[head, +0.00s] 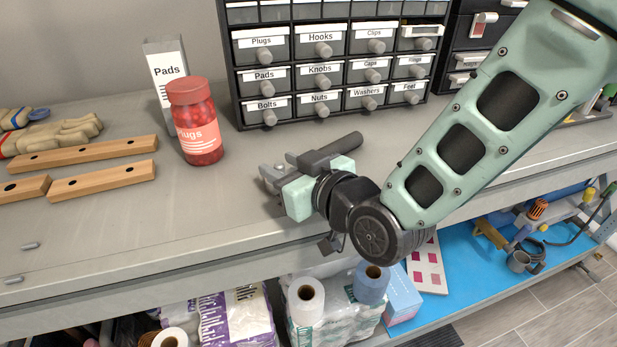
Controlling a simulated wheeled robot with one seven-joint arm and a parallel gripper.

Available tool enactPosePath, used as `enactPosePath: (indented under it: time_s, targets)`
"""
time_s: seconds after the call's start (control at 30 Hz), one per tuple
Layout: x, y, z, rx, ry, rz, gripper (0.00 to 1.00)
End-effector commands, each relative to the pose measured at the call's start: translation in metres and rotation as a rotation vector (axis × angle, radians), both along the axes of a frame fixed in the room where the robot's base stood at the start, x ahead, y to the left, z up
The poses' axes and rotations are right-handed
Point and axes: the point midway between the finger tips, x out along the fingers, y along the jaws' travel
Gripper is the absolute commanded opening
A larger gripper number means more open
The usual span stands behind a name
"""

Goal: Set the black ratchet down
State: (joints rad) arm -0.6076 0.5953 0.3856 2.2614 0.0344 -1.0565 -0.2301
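The black ratchet (336,147) shows as a dark bar with a rounded handle end pointing to the upper right. It is at the far side of my gripper (277,172), low over the grey worktop near its front edge. My gripper has pale green sides and grey fingers pointing to the back left. The hand covers part of the ratchet and the space between the fingers. I cannot tell whether the fingers are closed on the ratchet, or whether it touches the worktop.
A red-lidded jar (194,125) and a white Pads box (165,72) stand left of my gripper. Wooden bars (85,153) and gloves (55,134) lie farther left. A labelled drawer cabinet (238,108) stands behind. A stocked shelf (455,297) runs below.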

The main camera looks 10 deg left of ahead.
Motion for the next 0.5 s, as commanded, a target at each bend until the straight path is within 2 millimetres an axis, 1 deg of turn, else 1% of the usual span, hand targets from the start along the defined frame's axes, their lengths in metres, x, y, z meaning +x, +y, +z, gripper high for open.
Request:
enactPosePath:
  time_s: [0.33, 0.37, 0.4, 0.5]
  targets:
    - [-0.045, -0.063, 0.014, 0.0, -0.003, -0.002, 0.37]
    - [-0.047, -0.066, 0.012, 0.001, -0.004, -0.002, 0.37]
    - [-0.046, -0.065, 0.011, 0.006, -0.005, 0.0, 0.37]
    - [-0.048, -0.067, 0.013, 0.01, -0.004, 0.004, 0.37]
